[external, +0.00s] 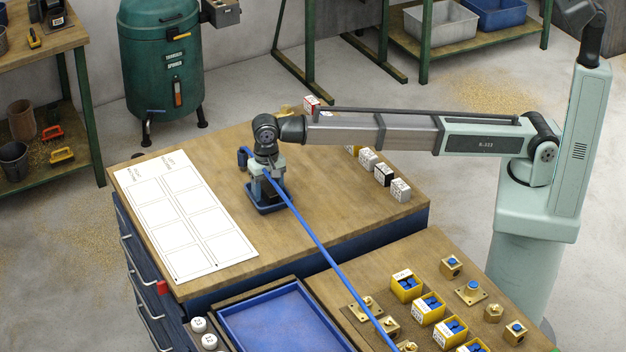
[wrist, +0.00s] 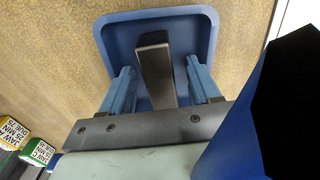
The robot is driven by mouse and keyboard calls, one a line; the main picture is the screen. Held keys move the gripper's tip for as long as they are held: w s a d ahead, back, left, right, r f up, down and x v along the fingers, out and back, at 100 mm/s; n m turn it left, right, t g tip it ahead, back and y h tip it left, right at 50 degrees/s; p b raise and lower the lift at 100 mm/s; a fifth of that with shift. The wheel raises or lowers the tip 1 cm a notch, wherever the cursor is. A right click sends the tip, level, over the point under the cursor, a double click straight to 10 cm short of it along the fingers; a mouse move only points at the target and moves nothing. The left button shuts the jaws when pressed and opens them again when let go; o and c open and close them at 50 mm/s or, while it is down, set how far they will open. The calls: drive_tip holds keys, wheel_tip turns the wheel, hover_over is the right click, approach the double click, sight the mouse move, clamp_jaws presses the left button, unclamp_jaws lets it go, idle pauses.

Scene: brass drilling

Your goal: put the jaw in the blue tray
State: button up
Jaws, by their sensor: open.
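A small blue tray (external: 268,209) sits on the wooden bench top, right of the white sheet; it fills the upper middle of the wrist view (wrist: 196,32). A dark grey block, which looks like the jaw (wrist: 155,65), shows over the tray floor between my fingers. In the external view the block is largely hidden by my gripper. My gripper (wrist: 160,88) is open, pointing down over the tray, with one pale blue finger on each side of the block. Gaps show between block and fingers. I cannot tell whether the block touches the tray floor.
A white sheet with boxes (external: 185,215) lies left of the tray. Small labelled blocks (external: 383,175) stand to its right. A larger empty blue tray (external: 280,325) is at the front. Yellow boxes (external: 406,287) and brass parts (external: 470,292) occupy the front right. A blue strip (external: 325,250) crosses the view.

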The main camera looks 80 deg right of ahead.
sight(268, 188)
wheel_tip(268, 188, up, 12)
idle(0.6)
